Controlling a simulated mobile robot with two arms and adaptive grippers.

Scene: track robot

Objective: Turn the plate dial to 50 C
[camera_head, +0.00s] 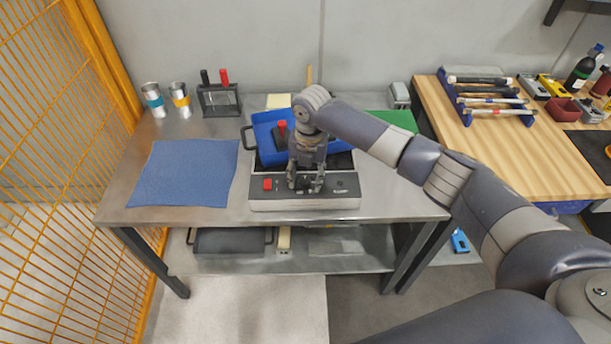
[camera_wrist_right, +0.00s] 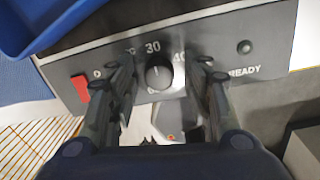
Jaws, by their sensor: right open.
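The hot plate (camera_head: 305,203) sits at the front of the metal table, with its control panel (camera_wrist_right: 270,40) facing me. In the right wrist view, the round dark dial (camera_wrist_right: 159,76) is on the panel, with 30 printed above it and 40 to its upper right. Its pale mark seems to point up near 30; the exact setting is hard to read. My right gripper (camera_head: 305,186) is open in front of the panel, its fingers (camera_wrist_right: 163,82) on either side of the dial, apparently apart from it. Other scale numbers are partly hidden by the fingers. My left gripper is not in view.
A red switch (camera_wrist_right: 80,88) is left of the dial; a dark lamp (camera_wrist_right: 244,47) by READY is right. A blue tray (camera_head: 262,126) rests tilted on the plate. A blue mat (camera_head: 185,173) lies left. Cups and a rack stand behind; a wooden bench (camera_head: 500,150) is at right.

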